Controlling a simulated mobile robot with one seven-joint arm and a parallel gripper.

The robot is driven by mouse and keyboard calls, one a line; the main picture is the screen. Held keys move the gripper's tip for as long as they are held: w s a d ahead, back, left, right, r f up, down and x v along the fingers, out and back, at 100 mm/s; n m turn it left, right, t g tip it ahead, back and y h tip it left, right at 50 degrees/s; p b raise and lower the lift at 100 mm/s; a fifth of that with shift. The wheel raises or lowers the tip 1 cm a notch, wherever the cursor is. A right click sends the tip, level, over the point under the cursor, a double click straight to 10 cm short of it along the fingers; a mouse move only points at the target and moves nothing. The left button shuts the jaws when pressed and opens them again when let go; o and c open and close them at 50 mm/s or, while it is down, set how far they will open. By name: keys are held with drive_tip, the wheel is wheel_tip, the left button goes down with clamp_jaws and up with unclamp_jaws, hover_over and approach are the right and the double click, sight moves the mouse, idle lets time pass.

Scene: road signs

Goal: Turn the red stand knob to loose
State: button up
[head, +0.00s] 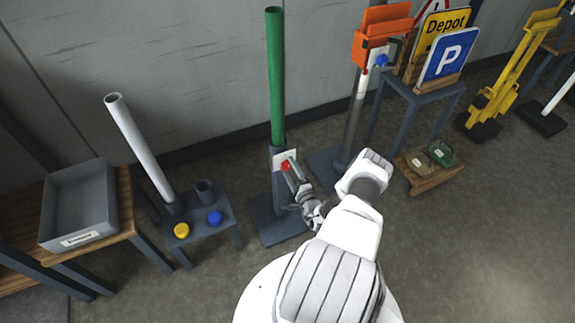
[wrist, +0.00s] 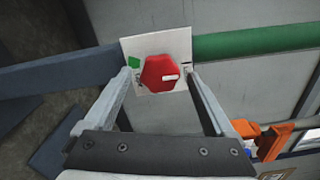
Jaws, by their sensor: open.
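The red stand knob (wrist: 160,72) is six-sided and sits on a white plate (wrist: 178,46) with a green mark at its left in the wrist view. A small white pointer on the knob points right in that view. The knob also shows in the head view (head: 285,165), on the grey stand (head: 279,222) that holds a green pole (head: 275,75). My gripper (wrist: 160,74) is open, with one finger on each side of the knob. I cannot tell whether the fingers touch it. The rest of the plate's markings are hidden or too small to read.
A low table (head: 222,233) with yellow and blue knobs and a white tube stands left of the stand. A grey tray (head: 78,207) is farther left. An orange-headed post (head: 352,120) and a table with signs (head: 447,55) stand at right.

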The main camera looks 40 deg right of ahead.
drive_tip(key=p+v, duration=0.1)
drive_tip(key=v, duration=1.3)
drive_tip(key=shift+s+p, duration=0.3)
drive_tip(key=shift+p, duration=0.1)
